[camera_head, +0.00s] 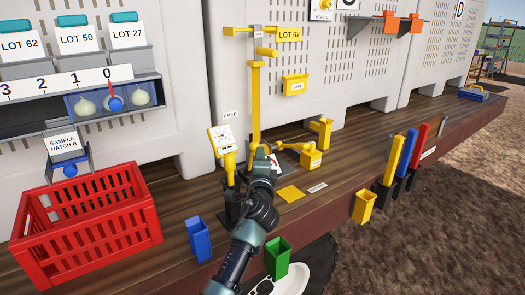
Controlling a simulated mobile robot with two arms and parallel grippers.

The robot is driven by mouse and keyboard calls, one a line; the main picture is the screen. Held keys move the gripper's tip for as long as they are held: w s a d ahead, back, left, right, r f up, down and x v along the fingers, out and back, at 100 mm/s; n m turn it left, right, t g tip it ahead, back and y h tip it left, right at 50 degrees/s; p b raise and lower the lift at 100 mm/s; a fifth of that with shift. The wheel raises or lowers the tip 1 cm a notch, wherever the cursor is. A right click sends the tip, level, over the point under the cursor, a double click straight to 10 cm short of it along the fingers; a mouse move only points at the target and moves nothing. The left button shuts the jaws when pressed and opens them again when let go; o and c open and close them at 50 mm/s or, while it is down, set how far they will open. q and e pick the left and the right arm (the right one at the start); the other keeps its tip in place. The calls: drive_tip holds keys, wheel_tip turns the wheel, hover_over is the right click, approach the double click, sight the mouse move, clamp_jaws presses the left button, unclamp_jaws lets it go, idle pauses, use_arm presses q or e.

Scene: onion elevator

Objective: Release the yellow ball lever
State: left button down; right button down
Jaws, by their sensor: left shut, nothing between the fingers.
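A yellow post (255,100) stands on the wooden deck against the grey wall, with short yellow arms at its top. A yellow horizontal arm (292,147) reaches right from near its foot to a yellow block (311,158). My left gripper (262,156) is at the foot of the post, shut and with nothing held. My gripper and arm hide part of the mechanism there. I cannot clearly pick out the yellow ball lever or tell whether the gripper touches it. My right gripper is not in view.
A yellow stand with a white panel (221,139), marked FREE above, is just left of my gripper. A red crate (92,222) fills the left front. Blue (199,238) and green (278,258) holders line the front edge. A yellow square (290,193) lies on the deck.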

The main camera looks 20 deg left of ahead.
sight(254, 144)
use_arm(q)
drive_tip(key=shift+w+a+r+n+g+p, duration=0.3)
drive_tip(key=shift+a+r+p, duration=0.2)
drive_tip(key=shift+p, duration=0.7)
drive_tip(key=shift+w+a+r+n+g+p, duration=0.2)
drive_tip(key=shift+w+a+r+g+p, duration=0.25)
drive_tip(key=shift+p, duration=0.75)
drive_tip(key=shift+w+a+r, duration=0.15)
drive_tip(key=shift+a, duration=0.15)
drive_tip(key=shift+w+a, duration=0.25)
drive_tip(key=shift+a, duration=0.05)
drive_tip(key=shift+d, duration=0.1)
